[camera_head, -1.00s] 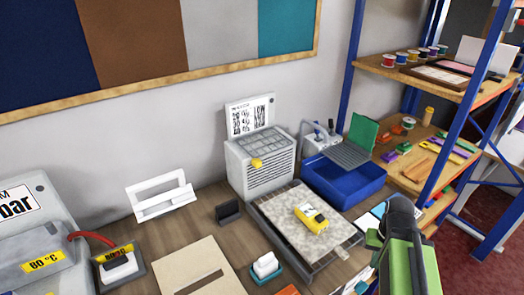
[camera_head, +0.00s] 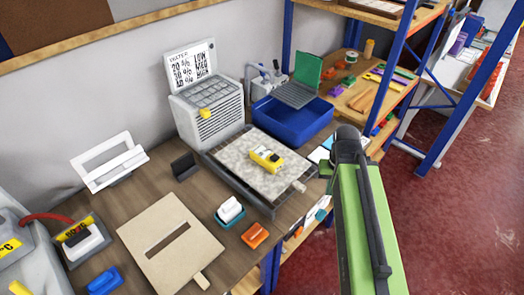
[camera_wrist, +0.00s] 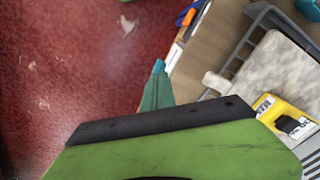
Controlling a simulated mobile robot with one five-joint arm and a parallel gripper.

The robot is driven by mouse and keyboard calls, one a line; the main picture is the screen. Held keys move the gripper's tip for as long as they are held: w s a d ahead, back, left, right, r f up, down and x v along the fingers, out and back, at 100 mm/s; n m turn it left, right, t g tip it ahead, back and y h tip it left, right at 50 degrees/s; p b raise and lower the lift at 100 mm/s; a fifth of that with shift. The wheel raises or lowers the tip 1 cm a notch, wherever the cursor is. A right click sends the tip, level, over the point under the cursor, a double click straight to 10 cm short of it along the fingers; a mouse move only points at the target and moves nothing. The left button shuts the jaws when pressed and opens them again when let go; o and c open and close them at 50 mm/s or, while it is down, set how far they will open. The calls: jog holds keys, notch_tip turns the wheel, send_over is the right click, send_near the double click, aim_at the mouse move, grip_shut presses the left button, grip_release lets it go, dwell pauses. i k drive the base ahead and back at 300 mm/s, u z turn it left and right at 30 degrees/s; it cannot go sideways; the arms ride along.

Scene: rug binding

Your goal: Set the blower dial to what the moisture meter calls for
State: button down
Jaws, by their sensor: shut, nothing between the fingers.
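The blower (camera_head: 208,115) is a pale grey box with a slatted front, at the back of the bench. Its yellow dial (camera_head: 205,113) is on the upper front; its setting is too small to tell. The yellow moisture meter (camera_head: 266,158) lies on a speckled rug piece in front of the blower. It also shows at the right edge of the wrist view (camera_wrist: 285,115), its reading not clearly legible. My gripper (camera_wrist: 158,72) shows teal fingers, shut and empty, over the red floor beside the bench edge. It is apart from the blower and meter.
A card (camera_head: 190,65) behind the blower reads WATER, with percentages beside LOW, MED and HIGH. A white stand (camera_head: 108,162) and a tan board (camera_head: 170,245) occupy the left bench.

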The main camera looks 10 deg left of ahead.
aim_at(319, 215)
jog(key=u, duration=0.7)
jog(key=k, duration=0.8)
jog(key=u, duration=0.55)
